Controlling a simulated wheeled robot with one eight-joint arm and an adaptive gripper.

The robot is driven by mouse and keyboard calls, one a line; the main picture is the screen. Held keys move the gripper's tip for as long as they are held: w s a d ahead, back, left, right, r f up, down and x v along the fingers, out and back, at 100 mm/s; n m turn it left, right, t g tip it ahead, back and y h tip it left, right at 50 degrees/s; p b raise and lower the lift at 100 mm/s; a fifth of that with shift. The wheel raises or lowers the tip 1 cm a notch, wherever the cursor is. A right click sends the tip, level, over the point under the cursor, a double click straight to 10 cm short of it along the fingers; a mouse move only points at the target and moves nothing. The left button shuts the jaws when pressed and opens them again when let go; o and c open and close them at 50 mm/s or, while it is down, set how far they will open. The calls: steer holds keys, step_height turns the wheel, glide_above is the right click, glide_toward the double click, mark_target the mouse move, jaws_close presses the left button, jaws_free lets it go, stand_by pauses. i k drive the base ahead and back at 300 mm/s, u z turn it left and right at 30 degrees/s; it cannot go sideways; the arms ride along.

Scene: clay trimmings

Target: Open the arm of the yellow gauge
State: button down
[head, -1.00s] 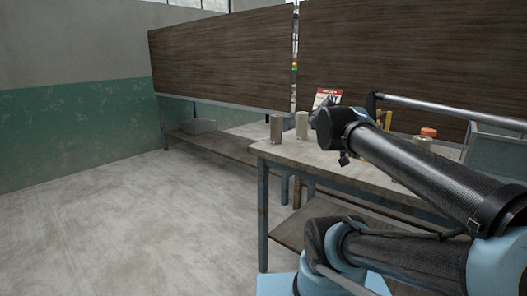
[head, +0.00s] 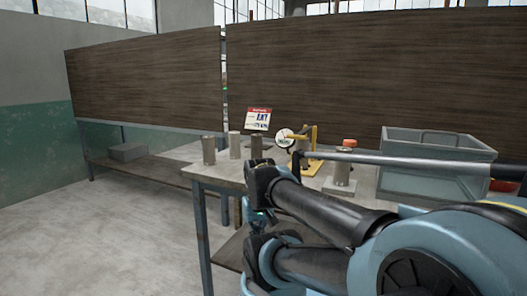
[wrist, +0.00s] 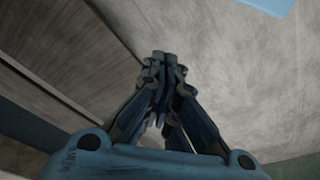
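The yellow gauge (head: 313,139) stands on the table in the head view, behind my arm. It has a yellow upright and a round white dial (head: 284,138) at its left. Its lower part is partly hidden by my arm, and I cannot tell how its arm is set. My gripper (wrist: 163,72) shows in the wrist view with its fingers together and nothing seen between them. It points at grey floor and is well apart from the gauge, which is not in the wrist view.
Several grey-brown cylinders, one at the left (head: 208,151), stand on the table (head: 212,176). A red-and-white card (head: 258,119) stands behind them. An orange-topped item (head: 349,143) and a grey bin (head: 432,160) are to the right. Open floor (head: 110,235) lies left.

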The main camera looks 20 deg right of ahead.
mark_target(299, 136)
steer(key=z, duration=0.35)
steer(key=k, duration=1.4)
steer(key=u, duration=0.55)
steer(key=i, duration=1)
steer(key=u, duration=0.05)
